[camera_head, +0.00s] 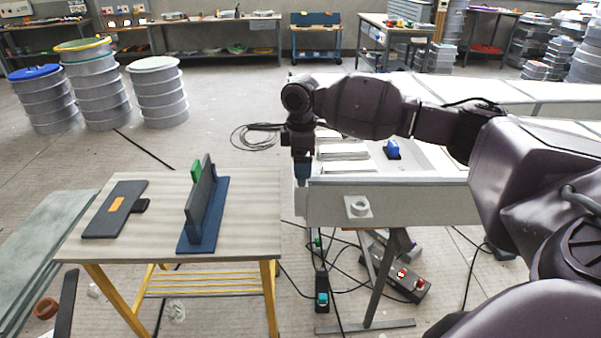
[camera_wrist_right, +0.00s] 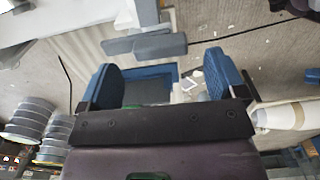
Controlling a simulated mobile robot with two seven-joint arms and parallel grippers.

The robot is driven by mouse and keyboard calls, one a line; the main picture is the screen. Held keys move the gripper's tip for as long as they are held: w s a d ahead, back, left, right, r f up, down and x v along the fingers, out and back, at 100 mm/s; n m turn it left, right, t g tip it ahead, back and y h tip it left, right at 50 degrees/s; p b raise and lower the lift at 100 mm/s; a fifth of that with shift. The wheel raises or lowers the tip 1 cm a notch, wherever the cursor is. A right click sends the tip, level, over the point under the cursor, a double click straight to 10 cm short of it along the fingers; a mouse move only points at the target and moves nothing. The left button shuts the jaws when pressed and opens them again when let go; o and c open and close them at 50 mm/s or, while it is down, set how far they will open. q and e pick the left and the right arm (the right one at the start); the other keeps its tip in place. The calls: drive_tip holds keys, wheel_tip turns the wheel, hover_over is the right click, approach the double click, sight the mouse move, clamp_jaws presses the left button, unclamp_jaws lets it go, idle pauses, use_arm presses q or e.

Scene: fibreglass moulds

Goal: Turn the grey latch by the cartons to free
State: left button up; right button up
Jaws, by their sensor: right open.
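I cannot make out any cartons for certain. My left gripper is not in view.
The pale bench (camera_head: 430,198) carries a round fitting (camera_head: 358,207) on its front and a blue item (camera_head: 392,150) on top. A wooden table (camera_head: 255,215) at left holds a dark panel (camera_head: 115,212) and a blue stand (camera_head: 203,243). Cables and a pedal box (camera_head: 398,275) lie below.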

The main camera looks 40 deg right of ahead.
drive_tip(key=shift+f, duration=1.75)
